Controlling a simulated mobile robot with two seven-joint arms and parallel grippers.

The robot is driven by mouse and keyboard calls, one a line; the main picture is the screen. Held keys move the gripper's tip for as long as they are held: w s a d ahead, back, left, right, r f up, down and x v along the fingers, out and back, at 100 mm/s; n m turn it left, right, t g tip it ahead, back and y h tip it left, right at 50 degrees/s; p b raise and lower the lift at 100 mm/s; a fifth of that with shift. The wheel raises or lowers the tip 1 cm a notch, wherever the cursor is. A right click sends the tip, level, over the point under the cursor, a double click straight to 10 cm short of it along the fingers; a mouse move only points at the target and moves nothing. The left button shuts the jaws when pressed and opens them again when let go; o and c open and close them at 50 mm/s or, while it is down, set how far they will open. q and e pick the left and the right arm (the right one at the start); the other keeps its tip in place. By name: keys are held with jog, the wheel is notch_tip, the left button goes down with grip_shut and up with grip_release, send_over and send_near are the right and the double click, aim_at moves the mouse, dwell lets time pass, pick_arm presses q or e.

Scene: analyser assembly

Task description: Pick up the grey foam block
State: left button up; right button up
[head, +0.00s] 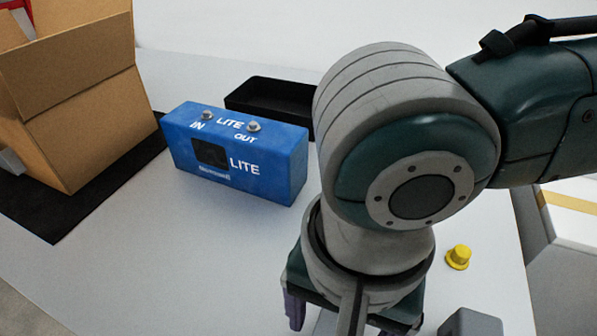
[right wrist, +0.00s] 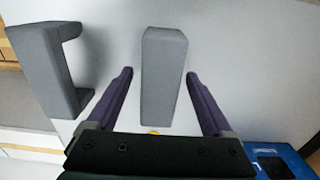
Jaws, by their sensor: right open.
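The grey foam block (right wrist: 163,78) is a long, plain block on the white table. In the right wrist view it lies lengthwise between the two fingers of my right gripper (right wrist: 160,74), with a gap on each side. The gripper is open and nothing is held. In the head view my right gripper (head: 340,322) hangs at the bottom edge, partly cut off and partly hidden by my arm. My left gripper is not in view.
A grey U-shaped part (right wrist: 48,70) stands left of the block. A yellow knob (head: 458,257) lies right of my arm. A blue LITE box (head: 240,155), a black tray (head: 265,97) and an open cardboard box (head: 75,110) on a black mat (head: 60,215) stand farther off.

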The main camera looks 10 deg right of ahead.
jog(key=shift+c, duration=0.2)
grip_shut()
dwell(0.4)
